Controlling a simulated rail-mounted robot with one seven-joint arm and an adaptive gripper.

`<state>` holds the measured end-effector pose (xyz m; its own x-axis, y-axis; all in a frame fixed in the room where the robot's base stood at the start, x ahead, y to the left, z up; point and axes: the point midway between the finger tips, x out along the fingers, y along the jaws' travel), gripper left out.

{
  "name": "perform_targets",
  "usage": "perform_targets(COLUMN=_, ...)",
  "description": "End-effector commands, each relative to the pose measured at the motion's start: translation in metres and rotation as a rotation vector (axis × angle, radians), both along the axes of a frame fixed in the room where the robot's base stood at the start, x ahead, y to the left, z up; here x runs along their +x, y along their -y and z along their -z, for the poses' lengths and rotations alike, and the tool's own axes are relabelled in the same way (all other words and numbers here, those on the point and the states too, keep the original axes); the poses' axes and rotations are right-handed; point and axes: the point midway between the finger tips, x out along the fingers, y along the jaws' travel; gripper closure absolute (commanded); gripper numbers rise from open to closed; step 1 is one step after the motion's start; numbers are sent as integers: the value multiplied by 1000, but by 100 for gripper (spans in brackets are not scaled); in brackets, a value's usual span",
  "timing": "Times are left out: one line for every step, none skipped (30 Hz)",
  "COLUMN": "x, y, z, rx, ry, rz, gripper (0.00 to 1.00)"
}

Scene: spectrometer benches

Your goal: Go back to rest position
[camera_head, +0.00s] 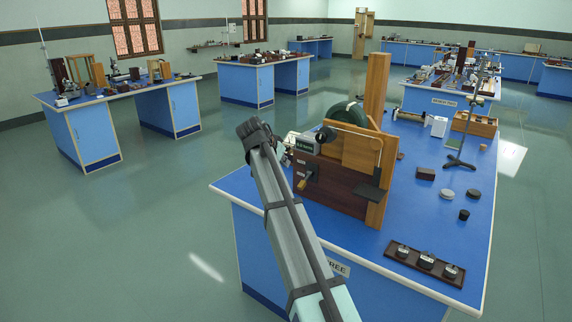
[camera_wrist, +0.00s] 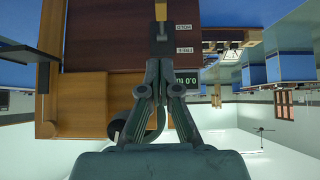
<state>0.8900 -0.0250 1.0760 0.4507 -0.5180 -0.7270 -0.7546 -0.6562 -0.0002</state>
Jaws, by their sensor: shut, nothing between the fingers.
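My gripper (camera_wrist: 161,50) is shut with nothing between its fingers. In the wrist view, which is upside down, its fingertips are in front of the dark brown panel (camera_wrist: 105,35) of a wooden apparatus. A yellow handle (camera_wrist: 160,10) lies just beyond the tips; I cannot tell whether they touch it. In the head view the apparatus (camera_head: 358,150) stands on the near blue bench, with the yellow handle (camera_head: 302,184) on its front. My arm reaches up from the bottom to the left of it, and the gripper is hard to make out there.
The blue bench (camera_head: 440,220) also bears a tray (camera_head: 424,265) with small weights, several dark and grey discs, and a stand (camera_head: 470,130). A small display (camera_head: 306,143) sits on the apparatus. Open floor (camera_head: 150,230) lies left of the bench, with other benches farther back.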

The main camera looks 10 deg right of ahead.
Motion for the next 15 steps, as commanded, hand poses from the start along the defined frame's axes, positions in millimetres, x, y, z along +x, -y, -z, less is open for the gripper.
perform_targets(x=0, y=0, z=0, rx=0, ry=0, rz=0, gripper=100)
perform_targets(x=0, y=0, z=0, rx=0, ry=0, rz=0, gripper=100)
perform_targets(x=0, y=0, z=0, rx=0, ry=0, rz=0, gripper=100)
perform_targets(x=0, y=0, z=0, rx=0, ry=0, rz=0, gripper=100)
perform_targets(x=0, y=0, z=0, rx=0, ry=0, rz=0, gripper=100)
perform_targets(x=0, y=0, z=0, rx=0, ry=0, rz=0, gripper=100)
perform_targets(x=0, y=0, z=0, rx=-2, ry=-3, rz=-4, gripper=100)
perform_targets(x=0, y=0, z=0, rx=-6, ry=-7, rz=-10, gripper=100)
perform_targets(x=1, y=0, z=0, rx=-15, ry=-16, rz=-25, gripper=100)
perform_targets(x=1, y=0, z=0, rx=-23, ry=-23, rz=-39, gripper=100)
perform_targets(x=2, y=-1, z=0, rx=-29, ry=-33, rz=-59, gripper=100)
perform_targets(x=2, y=-3, z=1, rx=-37, ry=-48, rz=-93, gripper=100)
perform_targets(x=0, y=-6, z=3, rx=-40, ry=-62, rz=-124, gripper=100)
perform_targets(x=-4, y=-8, z=6, rx=-41, ry=-75, rz=-159, gripper=100)
perform_targets(x=-12, y=-12, z=16, rx=-44, ry=-101, rz=-213, gripper=100)
